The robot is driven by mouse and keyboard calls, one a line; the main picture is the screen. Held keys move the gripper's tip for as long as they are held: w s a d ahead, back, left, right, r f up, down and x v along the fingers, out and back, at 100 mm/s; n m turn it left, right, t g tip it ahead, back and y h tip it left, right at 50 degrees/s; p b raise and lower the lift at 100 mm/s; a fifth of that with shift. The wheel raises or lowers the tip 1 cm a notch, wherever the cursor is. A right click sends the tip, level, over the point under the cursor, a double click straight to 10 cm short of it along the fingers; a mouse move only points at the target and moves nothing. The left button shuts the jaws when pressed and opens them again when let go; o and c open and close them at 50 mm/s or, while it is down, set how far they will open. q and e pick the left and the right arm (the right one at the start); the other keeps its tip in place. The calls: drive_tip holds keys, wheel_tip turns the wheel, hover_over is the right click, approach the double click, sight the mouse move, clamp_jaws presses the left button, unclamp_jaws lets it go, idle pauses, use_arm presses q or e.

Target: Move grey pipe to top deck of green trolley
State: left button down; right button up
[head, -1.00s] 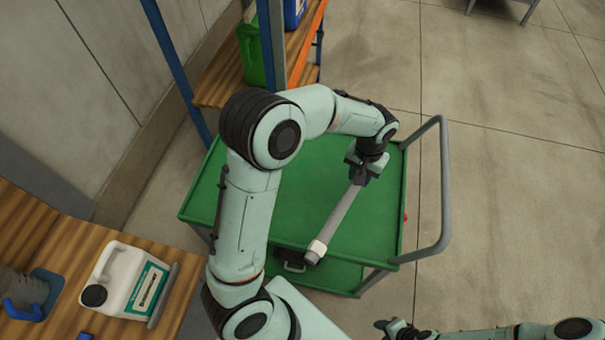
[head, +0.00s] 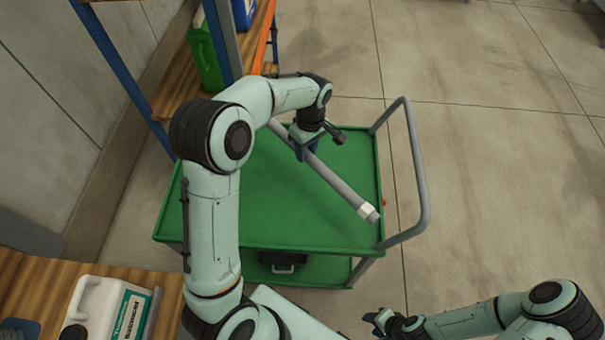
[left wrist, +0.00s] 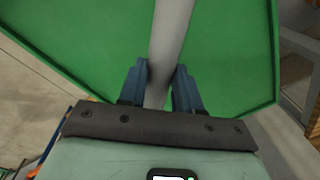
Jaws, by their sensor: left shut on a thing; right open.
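The grey pipe (head: 336,184) has a whitish fitting at its near right end. My left gripper (head: 306,150) is shut on it near its middle, over the top deck (head: 230,205) of the green trolley. The pipe lies diagonally in the head view, and its far end passes behind my arm. In the left wrist view the pipe (left wrist: 172,45) runs between the blue fingers (left wrist: 158,88), with the green deck behind it. I cannot tell whether the pipe touches the deck. My right gripper (head: 378,320) is open and empty, low in front of the trolley.
The trolley's grey handle (head: 417,160) rises at its right. A shelf rack with a green container (head: 204,55) stands behind left. A white jug (head: 95,308) stands on a wooden bench at lower left. A black case (head: 283,263) sits on the lower deck.

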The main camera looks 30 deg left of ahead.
use_arm(q)
wheel_tip(320, 180, down, 13)
drive_tip(key=shift+w+r, duration=0.1)
drive_tip(key=shift+r, duration=0.1)
idle(0.3)
drive_tip(key=c, duration=1.1)
unclamp_jaws()
drive_tip(key=shift+f, duration=0.2)
drive_tip(key=o, duration=0.3)
drive_tip(key=r, duration=1.2)
drive_tip(key=shift+w+d+r, duration=0.15)
drive_tip(key=shift+w, duration=0.25)
